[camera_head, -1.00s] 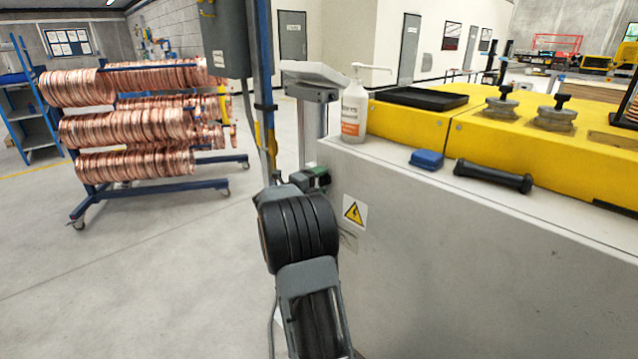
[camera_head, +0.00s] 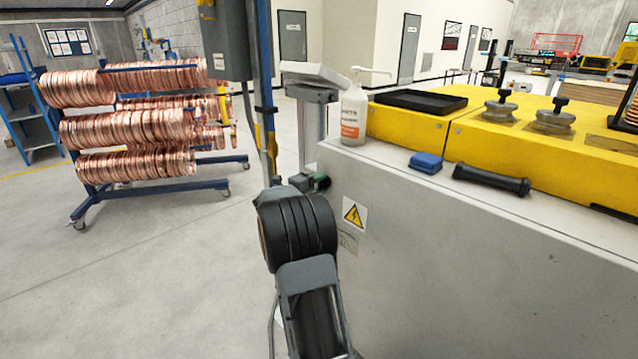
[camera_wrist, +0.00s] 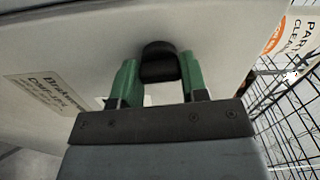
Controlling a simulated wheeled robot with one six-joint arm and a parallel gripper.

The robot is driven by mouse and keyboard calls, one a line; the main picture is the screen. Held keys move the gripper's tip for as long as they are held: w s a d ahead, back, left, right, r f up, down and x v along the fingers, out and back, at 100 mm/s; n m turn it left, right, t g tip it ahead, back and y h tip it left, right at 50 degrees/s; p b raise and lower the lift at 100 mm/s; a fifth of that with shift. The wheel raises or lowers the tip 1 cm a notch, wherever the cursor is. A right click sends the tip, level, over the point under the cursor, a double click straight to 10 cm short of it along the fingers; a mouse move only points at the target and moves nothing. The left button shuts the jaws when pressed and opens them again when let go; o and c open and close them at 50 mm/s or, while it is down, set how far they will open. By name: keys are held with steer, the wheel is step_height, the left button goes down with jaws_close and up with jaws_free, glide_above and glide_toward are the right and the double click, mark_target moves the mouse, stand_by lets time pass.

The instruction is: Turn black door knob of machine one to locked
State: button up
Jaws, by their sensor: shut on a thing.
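In the wrist view a black knob (camera_wrist: 160,60) sticks out from the pale machine panel (camera_wrist: 90,50). My gripper (camera_wrist: 160,73) has its two green fingertips on either side of the knob and is shut on it. In the head view my gripper (camera_head: 316,183) is at the left end of the grey and yellow machine (camera_head: 480,250), beside its upper left corner. The knob is hidden there by the corner and my wrist. I cannot read a locked or unlocked mark.
A white bottle (camera_head: 354,115), a blue block (camera_head: 426,162) and a black bar handle (camera_head: 491,180) are on the machine top. A blue post (camera_head: 263,90) stands behind my gripper. A rack of copper coils (camera_head: 125,130) is at left, with clear floor in front.

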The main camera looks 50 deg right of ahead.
steer(key=n+p, duration=0.2)
steer(key=n, duration=0.1)
steer(key=n+p, duration=0.1)
steer(key=p, duration=0.1)
steer(key=shift+r, duration=0.25)
steer(key=n+p, duration=0.4)
steer(key=n, duration=0.1)
steer(key=n+p, duration=0.2)
steer(key=n, duration=0.1)
steer(key=shift+n+p, duration=0.3)
steer(key=shift+p, duration=0.1)
steer(key=shift+f+n+p, duration=0.2)
steer(key=shift+n+p, duration=1.2)
steer(key=shift+n, duration=0.5)
steer(key=shift+f+n, duration=0.1)
steer(key=shift+n, duration=0.2)
steer(key=o, duration=0.9)
steer(key=a, duration=0.4)
steer(key=a+b, duration=0.1)
steer(key=a, duration=0.4)
steer(key=w+a, duration=0.1)
steer(key=a, duration=0.3)
steer(key=shift+a, duration=0.4)
